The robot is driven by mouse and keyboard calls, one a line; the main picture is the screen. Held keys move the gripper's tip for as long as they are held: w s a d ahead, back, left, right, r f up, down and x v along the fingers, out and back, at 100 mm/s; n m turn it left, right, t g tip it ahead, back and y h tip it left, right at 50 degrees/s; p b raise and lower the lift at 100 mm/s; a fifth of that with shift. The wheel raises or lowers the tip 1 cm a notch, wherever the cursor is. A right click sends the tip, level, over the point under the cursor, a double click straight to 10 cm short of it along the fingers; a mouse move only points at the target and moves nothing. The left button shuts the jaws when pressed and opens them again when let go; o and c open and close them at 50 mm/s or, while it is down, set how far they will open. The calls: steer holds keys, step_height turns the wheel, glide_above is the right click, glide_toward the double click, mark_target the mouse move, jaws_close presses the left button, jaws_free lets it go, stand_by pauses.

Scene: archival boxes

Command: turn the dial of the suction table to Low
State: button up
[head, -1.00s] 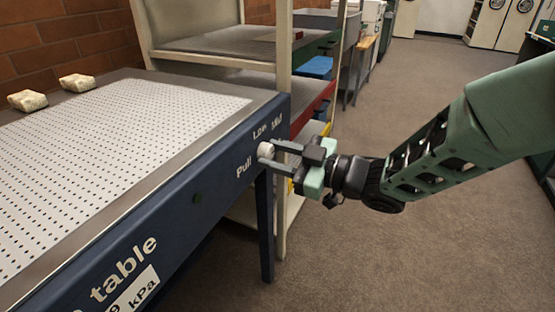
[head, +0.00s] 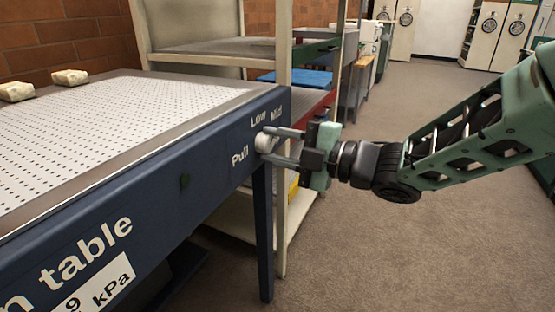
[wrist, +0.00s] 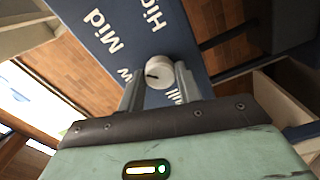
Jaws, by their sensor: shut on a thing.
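The suction table (head: 215,165) has a dark blue front panel with a pale round dial (head: 262,143) near its right end. "Low", "Mid" and "Pull" are lettered around the dial in the head view. My gripper (head: 273,144) is shut on the dial, one finger on each side. In the wrist view, the dial (wrist: 160,71) sits between the fingertips. A small dark mark on its face lies on the left side, towards a partly hidden label ending in "w". "Mid" and part of "High" show beyond it. The fingers hide part of the lettering.
Two pale blocks (head: 68,77) lie at the back of the perforated table top. A shelf unit (head: 283,190) stands close behind the panel's right end, with a blue item (head: 300,78) on it. Open carpet (head: 400,240) lies to the right.

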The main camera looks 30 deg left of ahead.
steer(key=n+b, duration=0.4)
steer(key=b, duration=0.1)
steer(key=shift+f+n, duration=0.3)
steer(key=n+b, duration=0.3)
steer(key=shift+r+b, duration=0.15)
steer(key=shift+b, duration=0.2)
steer(key=shift+r+n, duration=0.1)
steer(key=shift+n, duration=0.4)
steer(key=o, duration=1)
steer(key=w+d+p, duration=0.2)
steer(key=d+p, duration=0.2)
steer(key=d, duration=1.3)
steer(key=shift+d+p, duration=0.15)
steer(key=shift+p, duration=0.2)
